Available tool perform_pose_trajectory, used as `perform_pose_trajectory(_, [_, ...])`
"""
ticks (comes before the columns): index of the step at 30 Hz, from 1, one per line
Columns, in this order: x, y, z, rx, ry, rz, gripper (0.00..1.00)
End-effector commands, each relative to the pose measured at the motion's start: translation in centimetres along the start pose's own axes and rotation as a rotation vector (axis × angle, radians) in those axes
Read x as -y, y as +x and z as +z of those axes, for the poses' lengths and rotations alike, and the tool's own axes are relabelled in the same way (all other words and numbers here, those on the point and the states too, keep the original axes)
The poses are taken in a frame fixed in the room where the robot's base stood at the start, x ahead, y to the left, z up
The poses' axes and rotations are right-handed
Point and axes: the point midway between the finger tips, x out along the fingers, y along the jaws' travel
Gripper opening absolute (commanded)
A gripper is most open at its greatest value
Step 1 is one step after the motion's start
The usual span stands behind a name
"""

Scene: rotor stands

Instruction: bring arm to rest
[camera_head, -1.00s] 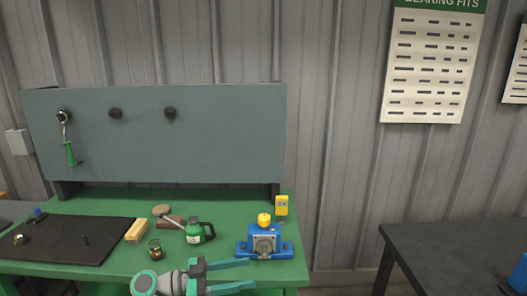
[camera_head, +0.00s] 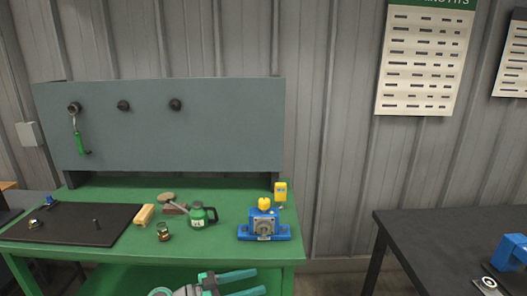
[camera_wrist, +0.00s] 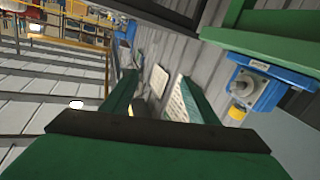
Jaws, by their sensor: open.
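My gripper (camera_head: 243,284) is at the bottom edge of the head view, in front of the green bench (camera_head: 225,172) and below its top. Its two green fingers are apart with nothing between them. In the wrist view my gripper (camera_wrist: 160,85) also shows open and empty, its fingers reaching away from the camera. A blue bearing block (camera_head: 263,226) with a yellow cap stands on the bench's right end, apart from my gripper. The wrist view shows the block (camera_wrist: 262,88) at the right, turned sideways.
The bench holds a black mat (camera_head: 68,223), a green oil can (camera_head: 199,216), a brush (camera_head: 144,214), a small jar (camera_head: 163,231) and a yellow device (camera_head: 280,191). A grey board (camera_head: 160,130) stands behind. A dark table (camera_head: 440,233) is right, past a floor gap.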

Motion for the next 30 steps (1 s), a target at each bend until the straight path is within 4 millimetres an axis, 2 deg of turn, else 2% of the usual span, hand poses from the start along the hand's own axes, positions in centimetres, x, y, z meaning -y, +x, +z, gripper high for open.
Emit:
perform_pose_trajectory(7, [-0.4, 2.2, 7.2, 0.041, -0.143, -0.14, 0.54])
perform_pose_trajectory(14, [-2.4, 3.7, 17.1, 0.103, -0.313, -0.358, 0.54])
perform_pose_trajectory(18, [-4.6, 3.7, 22.7, 0.141, -0.393, -0.494, 0.54])
perform_pose_trajectory(21, [-6.5, 3.3, 26.1, 0.165, -0.433, -0.589, 0.54])
perform_pose_trajectory(27, [-11.2, 1.4, 31.6, 0.205, -0.482, -0.773, 0.54])
perform_pose_trajectory(30, [-13.8, 0.1, 33.4, 0.22, -0.487, -0.857, 0.54])
